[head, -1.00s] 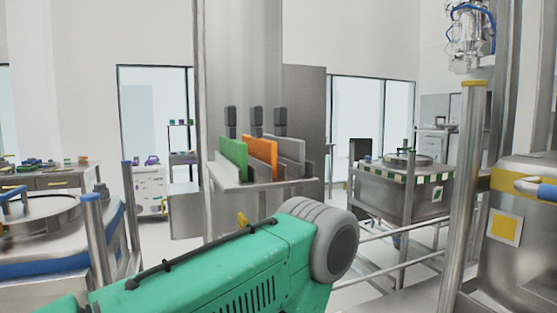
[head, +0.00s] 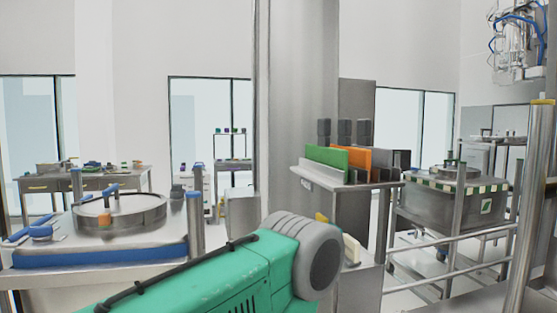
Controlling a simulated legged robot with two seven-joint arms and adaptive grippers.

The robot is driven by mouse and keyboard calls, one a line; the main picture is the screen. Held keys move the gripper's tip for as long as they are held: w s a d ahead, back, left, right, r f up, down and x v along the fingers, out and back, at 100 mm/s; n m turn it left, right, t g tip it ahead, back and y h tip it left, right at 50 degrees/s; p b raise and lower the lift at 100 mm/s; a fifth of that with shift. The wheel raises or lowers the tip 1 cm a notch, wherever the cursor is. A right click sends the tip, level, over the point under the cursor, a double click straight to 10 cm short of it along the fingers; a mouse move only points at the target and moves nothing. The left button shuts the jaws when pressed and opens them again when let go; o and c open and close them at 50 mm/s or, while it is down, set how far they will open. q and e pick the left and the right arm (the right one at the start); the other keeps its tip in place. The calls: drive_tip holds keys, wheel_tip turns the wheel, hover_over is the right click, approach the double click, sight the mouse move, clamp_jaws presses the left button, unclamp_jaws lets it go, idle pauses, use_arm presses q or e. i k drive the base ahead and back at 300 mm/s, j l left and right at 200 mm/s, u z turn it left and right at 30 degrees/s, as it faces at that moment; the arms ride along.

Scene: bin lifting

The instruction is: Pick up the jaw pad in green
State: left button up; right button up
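The green jaw pad (head: 328,156) is a flat upright plate at the left of a row of pads on a small metal shelf (head: 322,178). An orange pad (head: 359,157) stands to its right, then a dark grey pad (head: 389,160). A green arm link of mine with a grey rounded joint comes in from the bottom left and ends below and left of the shelf. It is apart from the pads in the picture. Neither of my grippers can be seen.
The shelf stands by a wide metal column (head: 293,80). A round-lidded vessel (head: 120,213) with a blue band is at left. Another vessel (head: 450,203) with a striped rim stands at right, behind metal rails (head: 480,235). A steel post (head: 530,200) rises at far right.

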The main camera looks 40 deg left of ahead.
sight(322, 153)
drive_tip(key=i+l+u, duration=0.1)
drive_tip(key=u, duration=0.35)
drive_tip(key=l+u, duration=0.35)
drive_tip(key=u, duration=0.15)
drive_tip(key=i+l+u, duration=0.1)
drive_tip(key=l+u, duration=0.2)
drive_tip(key=u, duration=0.15)
